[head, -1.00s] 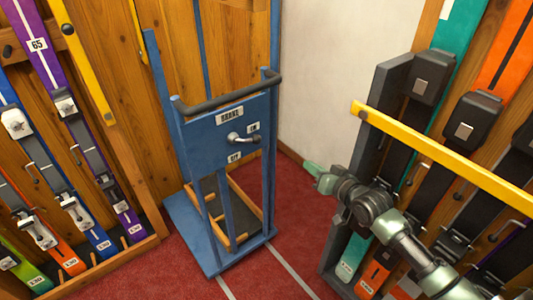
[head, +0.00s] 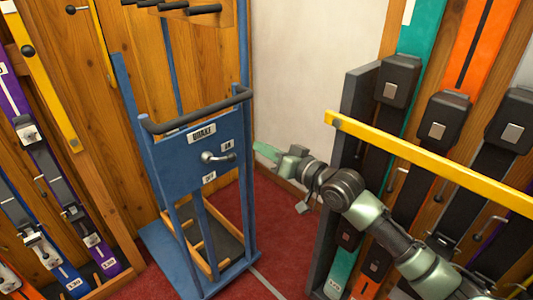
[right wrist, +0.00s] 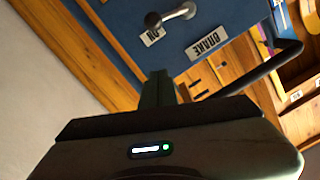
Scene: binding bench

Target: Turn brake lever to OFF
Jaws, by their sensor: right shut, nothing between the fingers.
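The silver brake lever (head: 220,157) sits on the blue panel (head: 172,180) of a blue cart. Its handle points right, just below the ON label (head: 228,144). The OFF label (head: 209,177) is below the pivot, and the BRAKE plate (head: 201,133) is above it. My right gripper (head: 262,150) is shut and empty, to the right of the lever and apart from it. In the right wrist view, its closed fingers (right wrist: 158,88) point toward the panel, with the lever (right wrist: 172,14) beyond them at the top. My left gripper is not in view.
A dark push bar (head: 200,110) runs along the cart's top. A yellow rail (head: 430,160) crosses above my right arm, before a rack of skis with bindings (head: 437,130). More skis (head: 75,215) stand at left. Red carpet (head: 285,225) is open between cart and right rack.

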